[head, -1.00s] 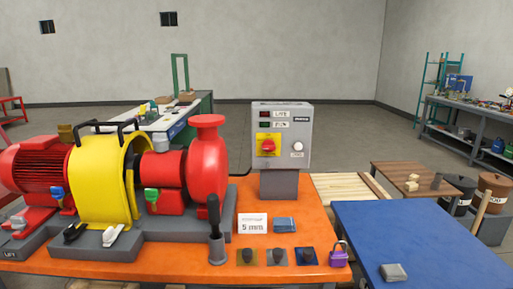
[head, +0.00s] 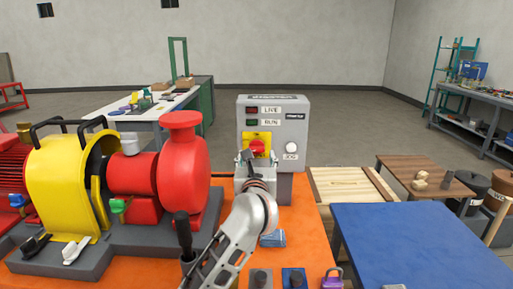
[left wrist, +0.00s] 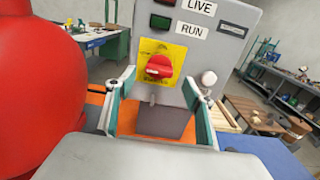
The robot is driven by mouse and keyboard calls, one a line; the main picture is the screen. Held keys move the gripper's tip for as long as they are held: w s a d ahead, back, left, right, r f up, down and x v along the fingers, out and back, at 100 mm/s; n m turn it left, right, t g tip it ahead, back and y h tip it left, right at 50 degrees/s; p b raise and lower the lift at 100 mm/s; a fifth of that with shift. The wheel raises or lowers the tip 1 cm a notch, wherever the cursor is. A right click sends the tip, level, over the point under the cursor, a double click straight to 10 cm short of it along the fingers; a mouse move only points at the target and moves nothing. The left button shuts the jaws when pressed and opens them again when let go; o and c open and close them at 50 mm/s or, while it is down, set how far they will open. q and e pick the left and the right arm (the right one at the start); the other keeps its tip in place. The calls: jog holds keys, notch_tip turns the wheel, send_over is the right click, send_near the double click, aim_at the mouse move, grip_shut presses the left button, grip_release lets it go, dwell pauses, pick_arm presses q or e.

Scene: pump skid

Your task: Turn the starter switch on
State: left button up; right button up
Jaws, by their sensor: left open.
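The starter box (head: 290,128) is a grey panel on a stand on the orange bench. Its switch is a red rotary knob (head: 258,147) on a yellow plate, and it also shows in the left wrist view (left wrist: 159,66). The LIVE lamp (head: 252,110) and RUN lamp (head: 252,122) look dark. My left gripper (head: 247,158) is in front of the box, just below the knob. In the left wrist view its open fingers (left wrist: 159,90) stand either side of the knob, with nothing held. Whether they touch the box cannot be told. My right gripper is out of view.
A white JOG button (head: 291,146) sits right of the knob. The red pump (head: 181,170) stands close to the left of my arm. A blue table (head: 420,240) is at the right, and a purple padlock (head: 332,279) lies at the front.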

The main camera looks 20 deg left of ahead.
aim_at(256, 150)
pick_arm(q)
jog(key=shift+x, duration=3.05)
jog(key=c, duration=1.1)
